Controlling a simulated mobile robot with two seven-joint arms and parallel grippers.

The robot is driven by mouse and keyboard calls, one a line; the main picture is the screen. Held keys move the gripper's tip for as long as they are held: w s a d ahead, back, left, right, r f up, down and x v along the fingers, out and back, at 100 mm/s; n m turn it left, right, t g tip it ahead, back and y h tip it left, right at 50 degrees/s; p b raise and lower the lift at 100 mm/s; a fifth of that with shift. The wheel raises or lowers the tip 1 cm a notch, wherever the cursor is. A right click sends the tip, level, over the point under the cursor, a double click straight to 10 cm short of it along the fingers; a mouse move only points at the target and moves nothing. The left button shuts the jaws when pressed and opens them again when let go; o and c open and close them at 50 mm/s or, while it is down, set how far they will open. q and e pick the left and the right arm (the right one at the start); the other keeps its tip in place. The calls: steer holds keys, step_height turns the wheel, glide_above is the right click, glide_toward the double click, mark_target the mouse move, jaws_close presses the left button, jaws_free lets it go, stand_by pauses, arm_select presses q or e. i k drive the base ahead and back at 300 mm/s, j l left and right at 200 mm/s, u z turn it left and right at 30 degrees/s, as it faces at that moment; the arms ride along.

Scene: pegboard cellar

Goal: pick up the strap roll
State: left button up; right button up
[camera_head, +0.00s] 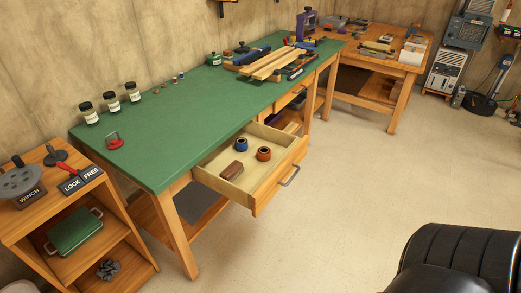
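A drawer (232,188) stands pulled out from under the green-topped workbench (180,130). In it lie a blue roll (241,144), an orange-brown roll (263,154) and a brown block or brush (231,170). The two rolls sit close together towards the right side of the drawer, and the brown thing lies nearer its front left. Either roll could be the strap roll; I cannot tell which from this far. Neither of my grippers is in view.
A wooden shelf unit (78,262) with a green case (74,231) stands at the left. Jars (110,101) and clamped boards (272,64) are on the bench. A black padded seat (455,262) fills the bottom right. The floor (340,190) before the drawer is clear.

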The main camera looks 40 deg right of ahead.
mark_target(264, 154)
steer(key=l+u, duration=0.2)
steer(key=l, duration=0.35)
steer(key=l+u, duration=0.2)
steer(key=l, duration=0.35)
steer(key=l+u, duration=0.25)
steer(key=l, duration=0.3)
steer(key=k+l+u, duration=0.2)
steer(key=l, duration=0.35)
steer(key=l+u, duration=0.2)
steer(key=l, duration=0.35)
steer(key=k+l+u, duration=0.15)
steer(key=l, duration=0.3)
steer(key=l+u, duration=0.2)
steer(key=l, duration=0.25)
steer(key=k+l, duration=0.1)
steer(key=l, duration=0.25)
steer(key=k+l+u, duration=0.15)
steer(key=l, duration=0.6)
steer(key=k+l+u, duration=0.15)
steer(key=l, duration=0.2)
